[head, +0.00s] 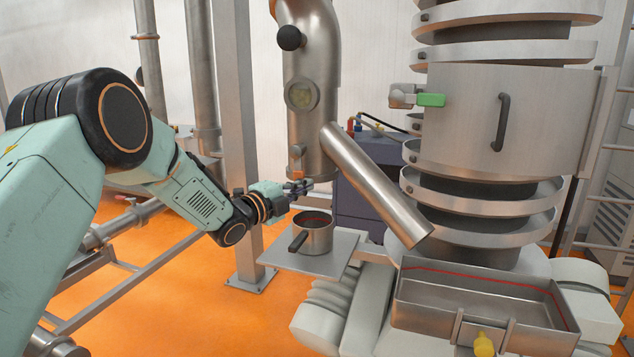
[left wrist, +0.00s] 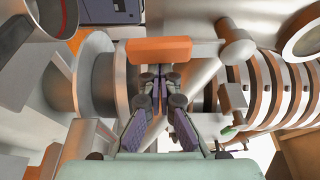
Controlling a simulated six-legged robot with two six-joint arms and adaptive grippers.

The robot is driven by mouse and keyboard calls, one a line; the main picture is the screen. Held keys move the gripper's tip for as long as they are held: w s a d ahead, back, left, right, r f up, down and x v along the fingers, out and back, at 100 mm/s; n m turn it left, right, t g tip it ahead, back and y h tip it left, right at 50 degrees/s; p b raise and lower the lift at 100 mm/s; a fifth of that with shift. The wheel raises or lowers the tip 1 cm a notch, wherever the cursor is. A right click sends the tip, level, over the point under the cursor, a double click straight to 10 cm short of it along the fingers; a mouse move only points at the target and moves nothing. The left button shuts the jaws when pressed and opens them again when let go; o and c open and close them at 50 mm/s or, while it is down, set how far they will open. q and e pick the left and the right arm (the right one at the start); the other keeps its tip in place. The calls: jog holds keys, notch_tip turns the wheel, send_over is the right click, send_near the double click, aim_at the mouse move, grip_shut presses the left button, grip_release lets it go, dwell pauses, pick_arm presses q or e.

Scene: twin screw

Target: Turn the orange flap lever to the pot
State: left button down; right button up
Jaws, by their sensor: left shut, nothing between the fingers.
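The orange flap lever (head: 298,174) sits low on the vertical steel pipe, where the slanted chute branches off. In the left wrist view the orange lever (left wrist: 158,49) spans across just beyond my fingertips. My left gripper (head: 303,187) is at the lever, its fingers shut with nothing between them. In the left wrist view the closed fingers (left wrist: 158,92) point at the lever; whether they touch it I cannot tell. The steel pot (head: 314,236) stands upright on a small shelf below the gripper, with a dark handle and a red line inside. My right gripper is not in view.
The slanted chute (head: 375,185) runs down right toward a rectangular steel tray (head: 480,300). A grey post (head: 236,120) stands behind my left arm. The pot's flat shelf (head: 342,252) lies under the gripper. A large steel column (head: 490,130) with a green-handled latch (head: 431,100) rises right.

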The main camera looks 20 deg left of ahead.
pick_arm(q)
jog(key=a+m+g+y, duration=0.1)
jog(key=a+m, duration=0.1)
jog(key=m, duration=0.1)
jog(key=a+m+g+b, duration=0.1)
jog(key=a+m, duration=0.2)
jog(key=shift+w+a+r+m+y+b, duration=0.1)
jog(key=shift+a+m+y+b, duration=0.05)
jog(key=shift+m+y+b, duration=0.2)
jog(key=shift+a+r, duration=0.1)
jog(key=shift+r, duration=0.05)
dwell(0.5)
